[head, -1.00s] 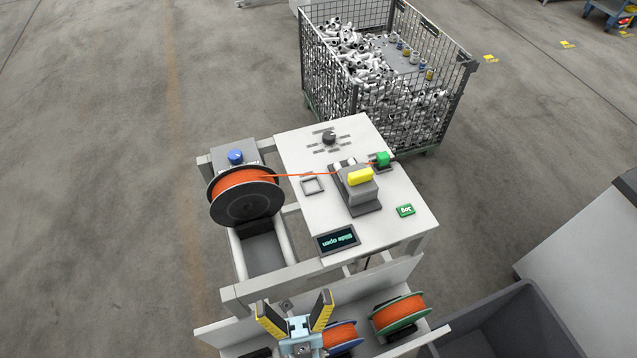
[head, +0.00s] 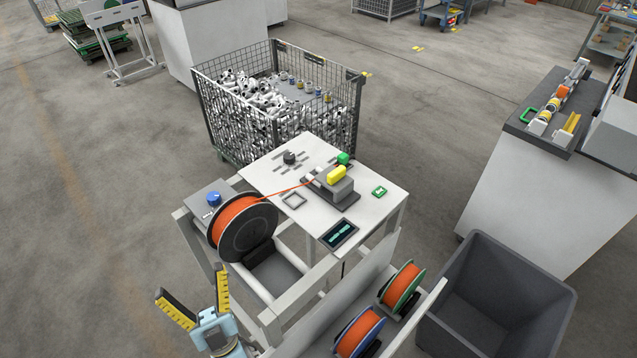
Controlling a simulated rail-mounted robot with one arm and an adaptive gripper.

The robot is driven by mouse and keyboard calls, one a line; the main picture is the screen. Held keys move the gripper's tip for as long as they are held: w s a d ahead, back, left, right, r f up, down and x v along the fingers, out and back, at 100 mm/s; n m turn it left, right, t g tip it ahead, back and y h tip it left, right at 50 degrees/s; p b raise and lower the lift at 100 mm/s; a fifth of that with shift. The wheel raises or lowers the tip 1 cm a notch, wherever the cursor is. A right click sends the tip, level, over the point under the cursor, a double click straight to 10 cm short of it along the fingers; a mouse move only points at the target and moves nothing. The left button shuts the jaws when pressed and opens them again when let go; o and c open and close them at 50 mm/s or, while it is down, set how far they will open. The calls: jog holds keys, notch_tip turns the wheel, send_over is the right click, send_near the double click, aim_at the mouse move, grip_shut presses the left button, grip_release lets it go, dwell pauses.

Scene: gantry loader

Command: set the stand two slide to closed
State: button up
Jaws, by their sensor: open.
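A white stand table (head: 262,178) carries a dark grey slide unit (head: 334,190) with a yellow block (head: 337,173) on top and a green block (head: 343,158) at its far end. An orange strand (head: 287,191) runs to the unit from a large black spool (head: 245,240). A small dark display (head: 339,235) sits at the table's front corner; its text is too small to read now. No stand number is legible. My gripper (head: 192,284), with yellow-and-black fingers, is open and empty at the lower left, apart from the slide unit.
A green button (head: 379,191) and dark knob (head: 289,157) are on the table. A blue knob (head: 214,199) is beside the spool. A wire cage of fittings (head: 281,117) stands behind, a grey bin (head: 497,296) at right.

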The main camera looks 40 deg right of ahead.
jog(key=w+d+r+n+g+b, duration=0.1)
jog(key=w+d+r+g, duration=0.35)
jog(key=w, duration=0.65)
jog(key=w+d+r+g, duration=0.2)
jog(key=w+d+r, duration=0.45)
jog(key=w, duration=0.45)
jog(key=w+d+r+n+g+b, duration=0.1)
jog(key=w+d+r+g, duration=0.35)
jog(key=w, duration=0.75)
jog(key=d+f+g, duration=0.1)
jog(key=d+g, duration=0.1)
jog(key=d, duration=1)
jog(key=g+y+b, duration=0.1)
jog(key=g+y, duration=0.3)
jog(key=g, duration=0.8)
send_over(337, 171)
jog(key=s, duration=0.6)
notch_tip(337, 171, down, 4)
jog(key=f, duration=0.1)
jog(key=shift+s+d+p+x, duration=0.15)
jog(key=shift+p+x, duration=0.9)
jog(key=shift+x, duration=3.15)
jog(key=shift+s+d+p+x, duration=0.15)
jog(key=shift+p+x, duration=0.9)
jog(key=shift+x, duration=3.1)
jog(key=shift+w+f, duration=0.1)
